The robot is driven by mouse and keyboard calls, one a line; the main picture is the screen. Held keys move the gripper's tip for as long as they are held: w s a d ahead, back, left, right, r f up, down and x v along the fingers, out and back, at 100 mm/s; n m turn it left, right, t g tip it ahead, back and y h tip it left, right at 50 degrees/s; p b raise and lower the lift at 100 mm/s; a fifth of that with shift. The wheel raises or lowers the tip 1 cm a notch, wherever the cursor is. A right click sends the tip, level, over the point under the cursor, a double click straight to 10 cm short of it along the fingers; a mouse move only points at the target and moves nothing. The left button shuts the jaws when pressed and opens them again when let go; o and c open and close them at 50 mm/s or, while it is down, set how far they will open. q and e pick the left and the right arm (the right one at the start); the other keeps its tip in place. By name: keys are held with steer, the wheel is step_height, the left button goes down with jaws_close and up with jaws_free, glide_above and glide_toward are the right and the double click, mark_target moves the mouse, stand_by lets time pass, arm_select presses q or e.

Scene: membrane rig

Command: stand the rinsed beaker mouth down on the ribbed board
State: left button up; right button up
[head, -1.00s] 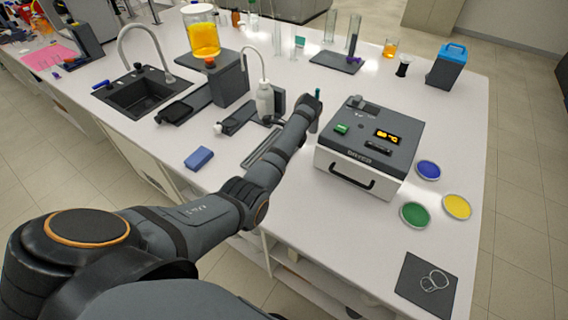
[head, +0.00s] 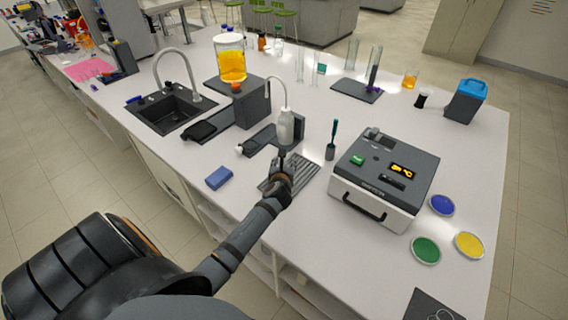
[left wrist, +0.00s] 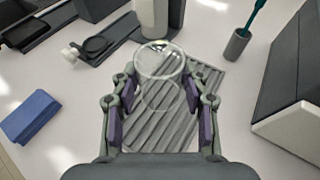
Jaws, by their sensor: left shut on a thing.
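My left gripper (left wrist: 160,115) is shut on a clear glass beaker (left wrist: 159,62), which shows between its fingers in the left wrist view. The beaker is over the grey ribbed board (left wrist: 178,136), whose ribs show through the glass. I cannot tell whether it touches the board or which end is its mouth. In the head view the left gripper (head: 284,160) is over the ribbed board (head: 305,180) and the beaker is hard to make out there. My right gripper is not in view.
A blue sponge (head: 219,177) lies left of the board. A brush in a holder (head: 331,150) and the dryer (head: 385,175) stand to the right. A wash bottle (head: 286,127) stands behind. The sink (head: 172,108) is at the back left.

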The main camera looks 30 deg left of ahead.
arm_select(q)
steer(key=shift+f+b, duration=2.35)
steer(key=shift+b, duration=0.45)
step_height(320, 180, down, 2)
steer(key=shift+f+b, duration=0.1)
steer(key=shift+b, duration=0.55)
steer(key=shift+f, duration=0.3)
steer(key=o, duration=1.2)
steer(key=shift+s, duration=0.1)
steer(key=v, duration=1.2)
